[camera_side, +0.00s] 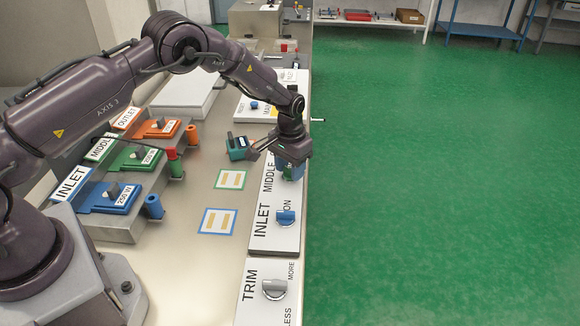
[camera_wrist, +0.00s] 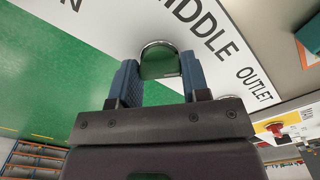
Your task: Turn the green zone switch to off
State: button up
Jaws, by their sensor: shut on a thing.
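The green zone switch (camera_wrist: 160,62) is a rounded green knob on the white panel, by the word MIDDLE in the wrist view. My gripper (camera_wrist: 161,78) has one blue finger on each side of the knob and is shut on it. In the side view my gripper (camera_side: 290,168) is down on the zone panel (camera_side: 262,234), behind the blue INLET switch (camera_side: 285,217), and mostly hides the green knob. An ON mark shows near the panel's right edge; my gripper covers part of the markings. I cannot tell exactly which way the green knob points.
A grey TRIM knob (camera_side: 274,289) is in front. A teal block (camera_side: 240,147) lies just left of my gripper. Orange, green and blue heater units (camera_side: 108,198) stand at left. Framed pads (camera_side: 218,221) lie between. The floor (camera_side: 450,180) at right is clear.

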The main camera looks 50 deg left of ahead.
jog(key=n, duration=0.3)
jog(key=shift+n, duration=0.4)
jog(key=shift+r+n, duration=0.1)
jog(key=shift+n, duration=1.8)
jog(key=o, duration=0.9)
notch_tip(320, 180, up, 13)
jog(key=shift+f, duration=0.1)
